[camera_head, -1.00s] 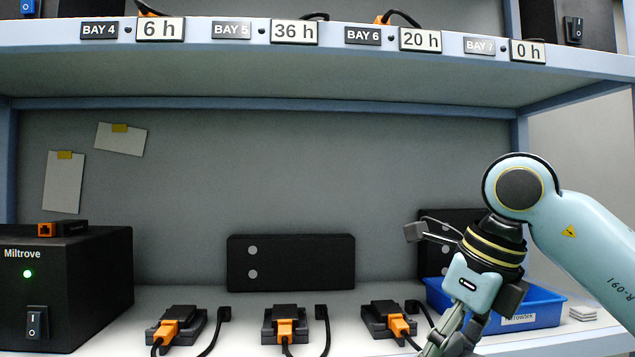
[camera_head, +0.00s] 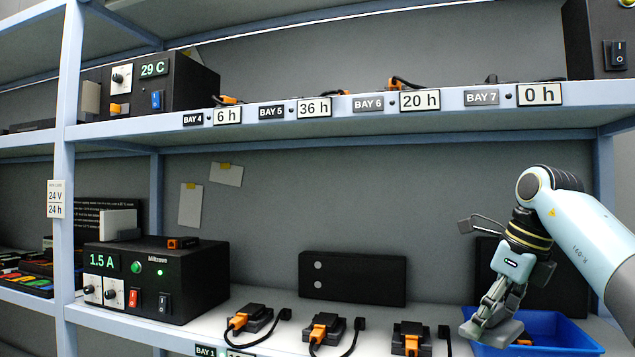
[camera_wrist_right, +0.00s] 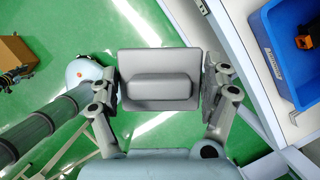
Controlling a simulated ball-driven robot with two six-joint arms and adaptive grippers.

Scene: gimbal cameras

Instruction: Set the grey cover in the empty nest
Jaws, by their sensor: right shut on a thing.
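The grey cover (camera_wrist_right: 160,65) is a flat plate with a raised rounded block, held between the fingers of my right gripper (camera_wrist_right: 161,84) in the right wrist view. In the head view the cover (camera_head: 492,334) hangs below my right gripper (camera_head: 489,318), in front of the blue bin. My right gripper is shut on it. In the wrist view green floor lies behind the cover, so it is out past the shelf edge. I cannot make out an empty nest. My left gripper is not in view.
A blue bin (camera_head: 560,322) with an orange piece inside stands at the right of the lower shelf. Several black blocks with orange plugs (camera_head: 322,328) and loose cables line the front. A black power unit (camera_head: 205,285) stands left. A black panel (camera_head: 352,280) is at the back wall.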

